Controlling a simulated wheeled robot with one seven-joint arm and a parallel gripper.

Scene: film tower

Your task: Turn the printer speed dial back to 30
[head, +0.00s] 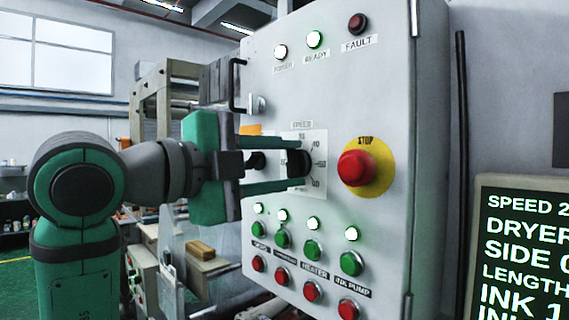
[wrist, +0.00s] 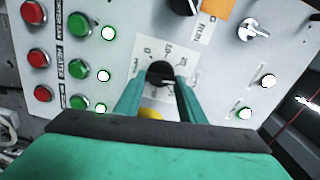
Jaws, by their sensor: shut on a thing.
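The black speed dial (head: 298,163) sits on a white scale plate (head: 318,142) on the front of the grey control cabinet, under a SPEED label. My gripper (head: 296,163) has one green finger above the dial and one below it, closed on it. In the wrist view, the dial (wrist: 160,72) shows between the fingertips (wrist: 160,82). The fingers hide part of the scale, so I cannot read the pointer's setting. A screen (head: 520,245) at the lower right shows a line starting "SPEED 2", cut off by the picture edge.
A red stop button (head: 357,168) on a yellow disc stands close right of the dial. Green buttons (head: 313,250) and red buttons (head: 311,291) with lit lamps are below. A black handle (head: 237,85) is on the cabinet's left edge. Three lamps sit above, READY (head: 315,39) lit green.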

